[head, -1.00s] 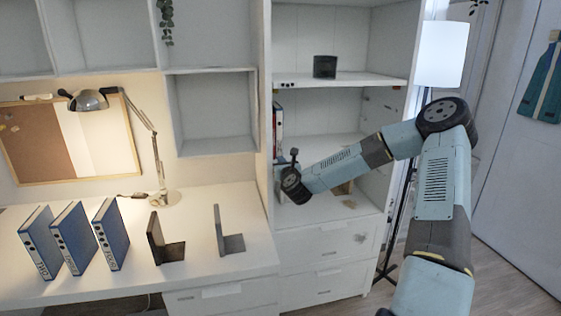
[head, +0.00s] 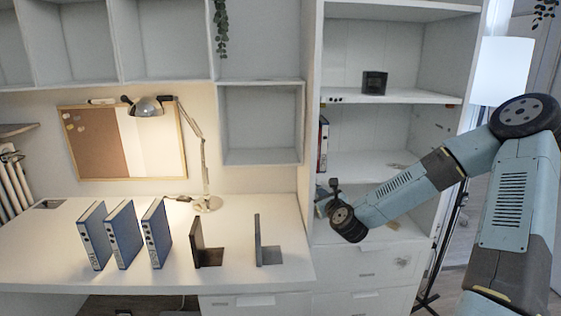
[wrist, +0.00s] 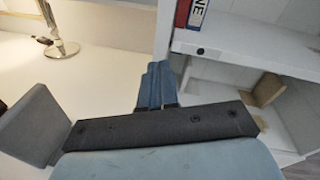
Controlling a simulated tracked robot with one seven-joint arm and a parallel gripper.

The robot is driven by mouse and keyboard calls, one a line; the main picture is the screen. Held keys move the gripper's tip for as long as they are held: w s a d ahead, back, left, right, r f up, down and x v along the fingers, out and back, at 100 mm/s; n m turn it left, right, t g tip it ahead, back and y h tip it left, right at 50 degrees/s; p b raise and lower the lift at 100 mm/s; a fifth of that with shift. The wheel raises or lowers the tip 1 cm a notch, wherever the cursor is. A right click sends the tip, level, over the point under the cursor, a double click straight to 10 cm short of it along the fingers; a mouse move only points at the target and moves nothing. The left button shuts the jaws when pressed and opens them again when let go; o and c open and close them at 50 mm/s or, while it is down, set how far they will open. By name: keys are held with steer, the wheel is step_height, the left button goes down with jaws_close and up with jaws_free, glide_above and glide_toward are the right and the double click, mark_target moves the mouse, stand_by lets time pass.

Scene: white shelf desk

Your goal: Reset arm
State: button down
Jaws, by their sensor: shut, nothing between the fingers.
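My gripper shows in the wrist view (wrist: 155,85) with its blue fingers together and nothing between them. In the head view my gripper (head: 321,203) is mostly hidden behind my wrist, so its fingers are hard to make out there. It is in front of the open shelf unit, to the right of the desk's bookends. My arm reaches in from the right of the head view, bent at the elbow.
Several blue binders (head: 94,237) stand on the white desk (head: 225,278), left of two dark bookends (head: 207,256). A desk lamp (head: 204,165) stands behind. The shelf unit (head: 440,97) holds a dark box (head: 374,82) and a red binder (head: 323,145).

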steer(key=s+a+r+n+g, duration=0.15)
steer(key=s+n+g, duration=0.25)
steer(key=n, duration=0.5)
steer(key=s+a+n+g, duration=0.25)
steer(key=s+n, duration=0.25)
steer(key=n, duration=0.3)
steer(key=s+d+r+n+g+h, duration=0.1)
steer(key=s+r+n, duration=0.3)
steer(key=s, duration=0.6)
steer(key=s+d+r+n+g, duration=0.2)
steer(key=s+d+r+n, duration=0.2)
steer(key=s+r, duration=0.4)
steer(key=s+d+r+n+g+h, duration=0.1)
steer(key=s+d+r+n, duration=0.2)
steer(key=s, duration=1)
step_height(320, 180, up, 4)
steer(key=n, duration=0.2)
steer(key=shift+s+d+f+n+h, duration=0.2)
steer(key=shift+d+n+h, duration=0.1)
steer(key=shift+n, duration=0.1)
